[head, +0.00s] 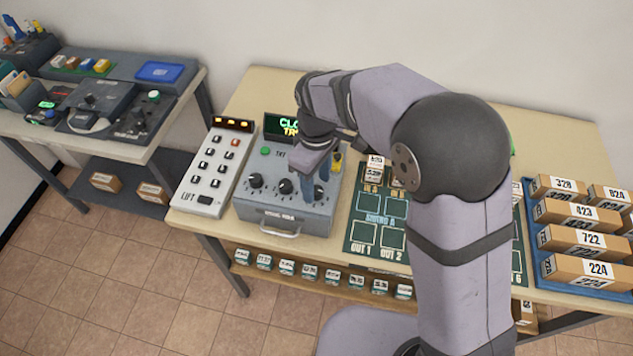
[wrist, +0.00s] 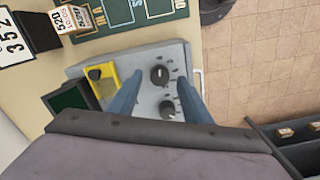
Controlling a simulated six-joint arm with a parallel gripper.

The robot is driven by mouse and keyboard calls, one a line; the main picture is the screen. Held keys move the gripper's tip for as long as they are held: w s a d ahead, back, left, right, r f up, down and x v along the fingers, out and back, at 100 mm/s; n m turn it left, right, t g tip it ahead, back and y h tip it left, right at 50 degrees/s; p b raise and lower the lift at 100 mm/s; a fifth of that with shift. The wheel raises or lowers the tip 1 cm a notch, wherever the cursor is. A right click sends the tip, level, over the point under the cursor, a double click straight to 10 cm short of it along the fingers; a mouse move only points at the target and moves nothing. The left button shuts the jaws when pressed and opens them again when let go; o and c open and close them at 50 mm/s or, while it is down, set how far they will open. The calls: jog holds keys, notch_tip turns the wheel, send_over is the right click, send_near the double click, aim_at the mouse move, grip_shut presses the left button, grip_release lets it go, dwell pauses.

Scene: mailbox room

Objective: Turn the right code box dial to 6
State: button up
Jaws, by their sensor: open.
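The code box (head: 290,222) is a grey box with a row of black dials and a drawer handle on its front. The right dial (wrist: 159,75) shows in the wrist view, with a light pointer mark; its number is too small to read. The middle dial (wrist: 167,108) shows beside it and also in the head view (head: 286,187). The left dial (head: 255,180) is clear in the head view. My gripper (wrist: 159,79) is open, its two blue fingers on either side of the right dial.
A yellow part with a black knob (wrist: 105,87) and a dark display (wrist: 68,97) stand at the box's back. The lift keypad (head: 213,170) is left of the box. A green sorting board (head: 375,222) and a blue tray of parcels (head: 560,285) lie right.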

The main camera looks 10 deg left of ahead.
aim_at(317, 190)
jog(key=shift+f, duration=0.9)
jog(key=c, duration=1.1)
jog(key=shift+m+p, duration=0.3)
jog(key=shift+m, duration=0.2)
jog(key=o, duration=1.1)
jog(key=shift+r+b, duration=1)
jog(key=shift+r, duration=2.7)
jog(key=shift+c, duration=0.2)
